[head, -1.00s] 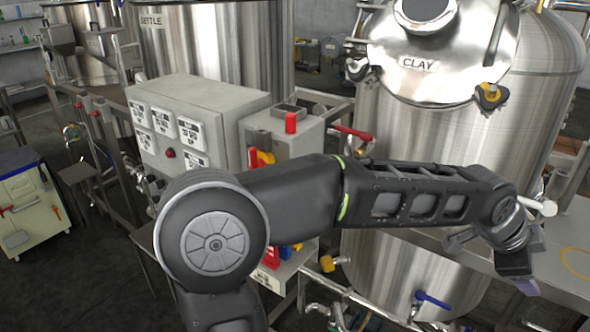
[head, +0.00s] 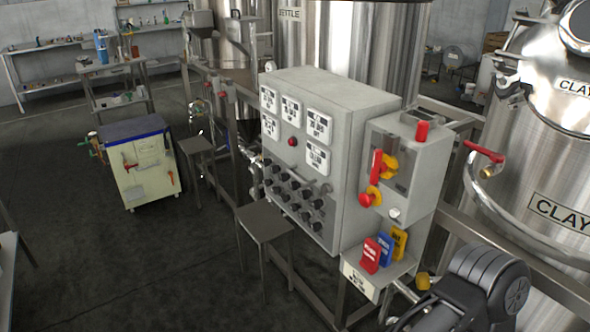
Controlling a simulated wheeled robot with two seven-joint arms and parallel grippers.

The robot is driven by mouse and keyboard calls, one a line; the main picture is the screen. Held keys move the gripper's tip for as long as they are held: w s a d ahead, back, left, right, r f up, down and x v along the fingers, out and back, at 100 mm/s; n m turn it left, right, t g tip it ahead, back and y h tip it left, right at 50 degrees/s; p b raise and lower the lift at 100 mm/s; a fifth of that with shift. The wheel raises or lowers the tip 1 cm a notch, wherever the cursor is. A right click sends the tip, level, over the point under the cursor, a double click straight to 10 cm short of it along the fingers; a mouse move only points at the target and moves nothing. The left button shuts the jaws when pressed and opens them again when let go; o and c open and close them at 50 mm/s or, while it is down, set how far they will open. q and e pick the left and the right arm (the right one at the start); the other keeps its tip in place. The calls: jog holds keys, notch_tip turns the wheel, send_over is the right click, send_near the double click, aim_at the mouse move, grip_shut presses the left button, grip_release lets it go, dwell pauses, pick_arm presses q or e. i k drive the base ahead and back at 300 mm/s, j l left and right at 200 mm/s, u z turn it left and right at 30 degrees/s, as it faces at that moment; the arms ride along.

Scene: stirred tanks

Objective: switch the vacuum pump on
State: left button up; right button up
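A grey control cabinet (head: 331,120) stands in the middle, with white label plates, a red lamp (head: 293,142) and several black knobs (head: 297,196). A smaller grey box (head: 408,135) is at its right side, with a red piece on top (head: 422,131), a red handle (head: 376,165) on a yellow part, and a red-and-yellow knob (head: 369,197) below. The label writing is too small to read, so I cannot tell which control belongs to the vacuum pump. No pump is recognisable. Neither gripper is in view; only a dark link of my arm shows at lower right.
Red, blue and yellow tags (head: 384,249) stand on a ledge under the small box. A stool (head: 265,222) stands before the cabinet. The steel CLAY tank (head: 540,180) and a red-handled valve (head: 484,152) are at right. The floor at left is mostly clear, beside a cream cart (head: 146,168).

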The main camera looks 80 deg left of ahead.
aim_at(317, 203)
jog(key=i+l, duration=0.2)
jog(key=i, duration=0.3)
jog(key=u, duration=2.9)
